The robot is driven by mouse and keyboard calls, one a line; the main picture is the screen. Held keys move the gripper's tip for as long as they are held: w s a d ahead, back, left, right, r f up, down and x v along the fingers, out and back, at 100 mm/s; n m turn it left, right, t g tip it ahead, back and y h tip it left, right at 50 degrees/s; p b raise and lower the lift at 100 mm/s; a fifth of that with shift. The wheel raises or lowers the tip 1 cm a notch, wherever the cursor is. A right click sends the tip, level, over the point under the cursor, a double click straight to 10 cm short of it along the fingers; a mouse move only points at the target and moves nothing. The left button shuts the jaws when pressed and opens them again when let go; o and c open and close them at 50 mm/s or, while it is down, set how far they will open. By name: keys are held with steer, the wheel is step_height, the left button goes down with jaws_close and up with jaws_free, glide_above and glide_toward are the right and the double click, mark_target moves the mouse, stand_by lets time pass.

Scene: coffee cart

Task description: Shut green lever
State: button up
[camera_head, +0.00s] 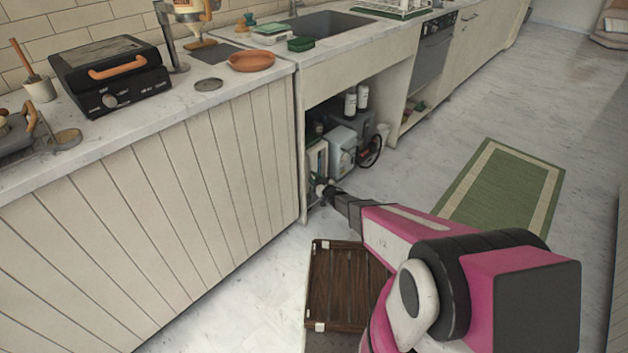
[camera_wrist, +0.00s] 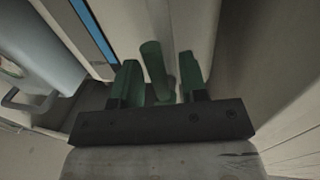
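The green lever (camera_wrist: 154,68) is a short green rod in the middle of the wrist view. It stands between the two green-tinted fingers of my gripper (camera_wrist: 160,75). The fingers are apart, with a gap on each side of the lever, so my gripper looks open around it without gripping. In the head view my gripper (camera_head: 328,193) reaches low into the open cabinet under the sink, at its left side. The lever cannot be made out there.
A blue-white container (camera_head: 342,150) and white bottles (camera_head: 351,103) stand in the cabinet (camera_head: 300,150). A pale container with a handle (camera_wrist: 35,60) is at left in the wrist view. A brown slatted crate (camera_head: 345,290) lies on the floor below my arm. A green rug (camera_head: 500,188) lies right.

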jaws_close()
steer(key=shift+w+d+n, duration=0.1)
steer(key=shift+n, duration=0.2)
steer(key=shift+w+d+r+n+g+y, duration=0.3)
steer(key=shift+r+n+y, duration=0.35)
steer(key=shift+n, duration=2.6)
steer(key=shift+w+d+r+n+g+y, duration=0.1)
steer(key=shift+w+d+r+n+y, duration=0.4)
steer(key=shift+n, duration=2.8)
steer(key=shift+w+d+r+n+g+y, duration=0.15)
steer(key=shift+w+r+n+y, duration=0.6)
steer(key=shift+n, duration=2.5)
steer(key=shift+s+a+f+y, duration=0.1)
steer(key=shift+s+f+y, duration=0.1)
steer(key=shift+s+y, duration=0.1)
